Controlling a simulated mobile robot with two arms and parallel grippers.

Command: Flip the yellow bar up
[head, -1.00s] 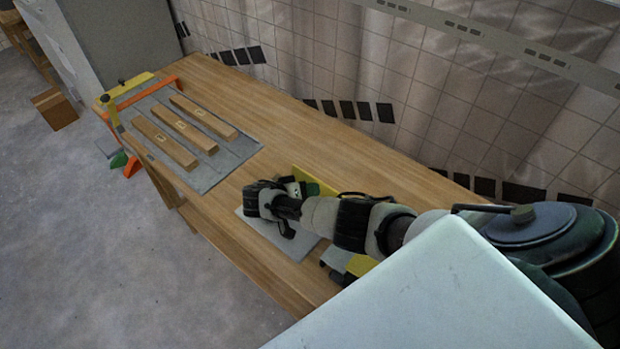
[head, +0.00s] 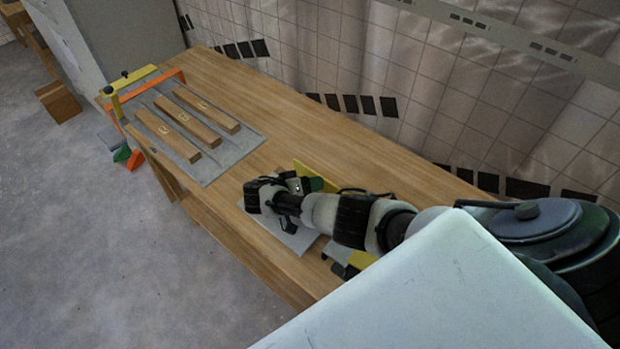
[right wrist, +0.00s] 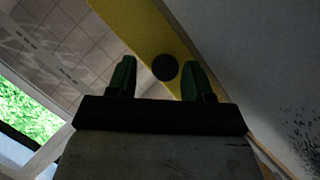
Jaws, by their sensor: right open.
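A yellow bar (head: 322,176) stands on a grey plate (head: 297,240) on the wooden table, partly hidden behind my right gripper and arm. My right gripper (head: 303,185) is at this bar, with green fingertips. In the right wrist view the yellow bar (right wrist: 140,28) runs diagonally behind the open fingers (right wrist: 160,78). A dark round knob (right wrist: 165,67) on it shows between the fingers, nearer the right one. I cannot tell whether the fingers touch it. Another yellow piece (head: 362,260) shows below my right arm. My left gripper is not in view.
A grey mat (head: 232,153) with several wooden blocks (head: 168,135) lies at the table's far left end. An orange frame with a yellow top bar (head: 132,80) stands at that end. The tiled wall (head: 400,70) runs behind the table (head: 275,110). The tabletop between mat and gripper is clear.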

